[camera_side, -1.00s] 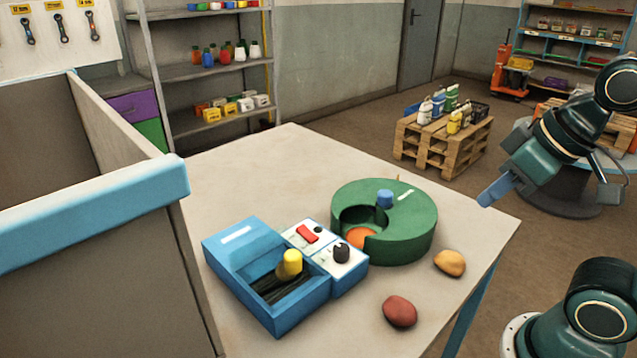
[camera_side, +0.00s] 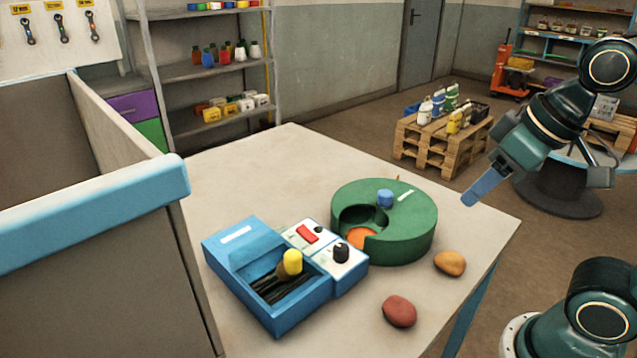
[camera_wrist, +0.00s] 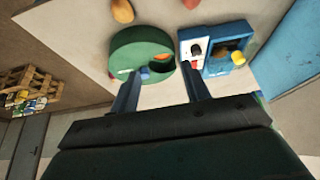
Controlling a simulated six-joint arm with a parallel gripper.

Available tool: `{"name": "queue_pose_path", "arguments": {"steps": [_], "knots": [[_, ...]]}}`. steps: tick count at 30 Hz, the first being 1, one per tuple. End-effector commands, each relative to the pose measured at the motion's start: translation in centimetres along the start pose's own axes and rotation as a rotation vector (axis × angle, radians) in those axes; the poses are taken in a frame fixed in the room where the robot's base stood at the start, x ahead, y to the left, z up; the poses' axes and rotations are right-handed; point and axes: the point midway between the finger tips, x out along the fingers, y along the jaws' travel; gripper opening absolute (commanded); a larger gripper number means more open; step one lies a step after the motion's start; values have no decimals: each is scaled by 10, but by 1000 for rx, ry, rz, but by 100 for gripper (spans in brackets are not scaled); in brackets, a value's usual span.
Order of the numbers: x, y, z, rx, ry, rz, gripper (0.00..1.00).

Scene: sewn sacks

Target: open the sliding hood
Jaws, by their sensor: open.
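A blue box (camera_side: 231,247) stands on the table in the side view, with a labelled blue top at its back left and an open, dark recess. A yellow knob (camera_side: 292,262) stands up in the recess; it also shows in the wrist view (camera_wrist: 237,57). I cannot tell which part is the sliding hood. Beside the box is a green round housing (camera_side: 405,232) with a blue knob (camera_side: 385,198) on top and a notch showing something orange. My gripper (camera_side: 472,197) is open and empty, above and right of the housing. In the wrist view my fingers (camera_wrist: 159,69) are apart.
A white panel (camera_side: 325,262) with a red switch and black knob adjoins the blue box. A red lump (camera_side: 400,311) and an orange lump (camera_side: 450,263) lie near the front right. A blue-topped partition (camera_side: 95,210) stands at the left. The table's back is clear.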

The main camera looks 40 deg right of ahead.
Motion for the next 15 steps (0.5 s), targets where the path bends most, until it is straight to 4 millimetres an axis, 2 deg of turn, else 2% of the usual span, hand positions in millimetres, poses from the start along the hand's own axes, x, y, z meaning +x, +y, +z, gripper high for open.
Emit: {"name": "queue_pose_path", "arguments": {"steps": [8,15], "knots": [[-4,-25,-50,-37,-95,-35,47],[0,-56,-93,-73,-185,-56,47]]}}
